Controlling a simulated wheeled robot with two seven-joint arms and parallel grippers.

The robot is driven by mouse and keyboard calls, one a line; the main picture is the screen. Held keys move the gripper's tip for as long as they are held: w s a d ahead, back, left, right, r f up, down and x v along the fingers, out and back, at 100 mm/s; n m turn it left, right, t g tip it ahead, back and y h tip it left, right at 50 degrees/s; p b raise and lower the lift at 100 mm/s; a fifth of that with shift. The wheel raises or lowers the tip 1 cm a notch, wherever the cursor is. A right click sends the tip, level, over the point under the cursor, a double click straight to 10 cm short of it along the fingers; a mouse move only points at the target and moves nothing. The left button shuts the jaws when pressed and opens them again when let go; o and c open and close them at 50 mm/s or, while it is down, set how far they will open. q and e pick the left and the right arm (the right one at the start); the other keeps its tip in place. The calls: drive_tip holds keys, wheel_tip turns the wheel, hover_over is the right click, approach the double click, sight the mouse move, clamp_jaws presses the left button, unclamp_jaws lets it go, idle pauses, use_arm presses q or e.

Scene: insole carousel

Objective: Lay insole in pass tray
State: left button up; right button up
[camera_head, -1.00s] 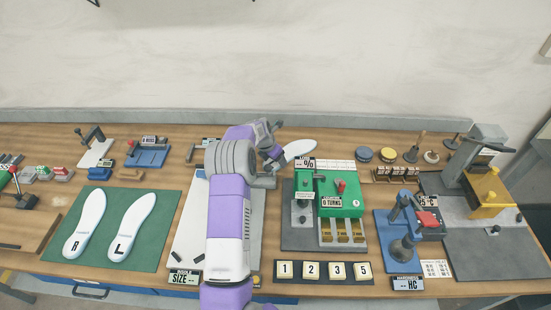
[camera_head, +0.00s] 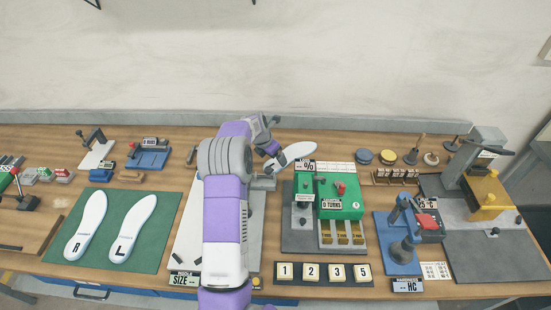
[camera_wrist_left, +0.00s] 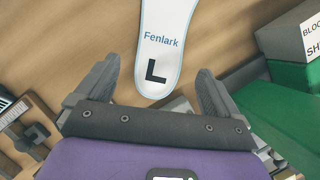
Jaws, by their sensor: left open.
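A white insole (camera_head: 294,153) lies at the back of the bench, behind the green machine. In the left wrist view its near end (camera_wrist_left: 165,40) is marked "Fenlark" and "L". My left gripper (camera_head: 272,138) is at the insole's left end. In the left wrist view the gripper (camera_wrist_left: 158,82) is open and empty, with the insole's rounded end lying ahead between the fingers. Two more white insoles, marked R (camera_head: 85,228) and L (camera_head: 131,228), lie on a green mat (camera_head: 105,262). I cannot tell which thing is the pass tray. My right gripper is out of view.
The green machine (camera_head: 340,200) stands right of my arm, close to the insole. My arm covers part of a white board (camera_head: 187,235) marked "SIZE". A blue fixture (camera_head: 148,156) stands at the back left. Farther right are a blue press (camera_head: 402,250) and a yellow-fronted press (camera_head: 487,195).

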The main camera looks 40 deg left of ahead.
use_arm(q)
drive_tip(key=shift+o, duration=0.4)
drive_tip(key=v, duration=0.7)
drive_tip(key=shift+p, duration=0.4)
drive_tip(key=b, duration=0.3)
approach(275, 165)
drive_tip(key=shift+m, duration=0.3)
drive_tip(key=b+x, duration=0.1)
drive_tip(key=x, duration=0.6)
drive_tip(key=shift+w, duration=0.1)
drive_tip(key=c, duration=1.2)
